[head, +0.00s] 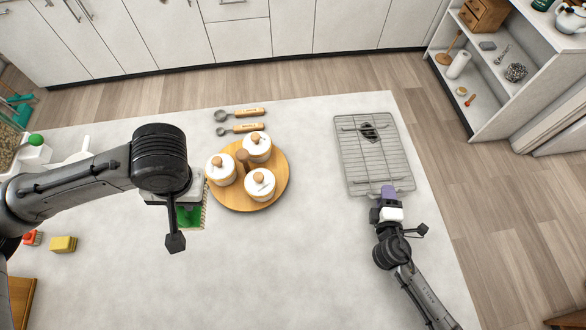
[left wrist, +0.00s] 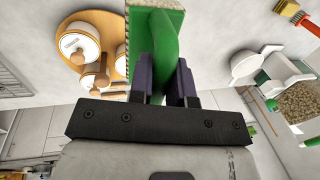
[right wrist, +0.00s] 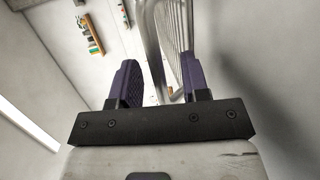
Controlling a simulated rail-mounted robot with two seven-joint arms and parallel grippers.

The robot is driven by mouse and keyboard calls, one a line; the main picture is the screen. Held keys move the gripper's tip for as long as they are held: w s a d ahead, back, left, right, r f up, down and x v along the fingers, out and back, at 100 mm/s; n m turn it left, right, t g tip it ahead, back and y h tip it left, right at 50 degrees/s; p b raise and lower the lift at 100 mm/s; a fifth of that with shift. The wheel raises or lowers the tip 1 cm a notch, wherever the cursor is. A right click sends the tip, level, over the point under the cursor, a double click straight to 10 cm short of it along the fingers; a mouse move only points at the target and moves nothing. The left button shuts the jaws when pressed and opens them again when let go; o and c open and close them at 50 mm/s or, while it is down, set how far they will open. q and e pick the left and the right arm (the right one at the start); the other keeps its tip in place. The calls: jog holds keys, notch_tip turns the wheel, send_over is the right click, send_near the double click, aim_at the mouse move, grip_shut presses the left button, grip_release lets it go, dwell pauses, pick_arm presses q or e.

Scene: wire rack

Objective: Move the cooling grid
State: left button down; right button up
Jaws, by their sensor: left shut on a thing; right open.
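The cooling grid (head: 373,160), a grey wire rack, lies near the right edge of the pale table. A small dark thing shows within its far part; I cannot tell if it is on or under the wires. My right gripper (head: 388,191) is at the grid's near edge, open. In the right wrist view the grid's metal rim (right wrist: 150,40) rises between the spread fingers (right wrist: 160,80). My left gripper (left wrist: 162,75) is shut on a green-backed brush (left wrist: 170,25), which also shows under the left arm in the head view (head: 190,216).
A round wooden tray (head: 237,205) with three lidded white jars stands mid-table. Two wooden-handled spoons (head: 242,113) lie behind it. The table between tray and grid is clear.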

grip_shut()
dwell(0.4)
jog(key=shift+s, duration=0.15)
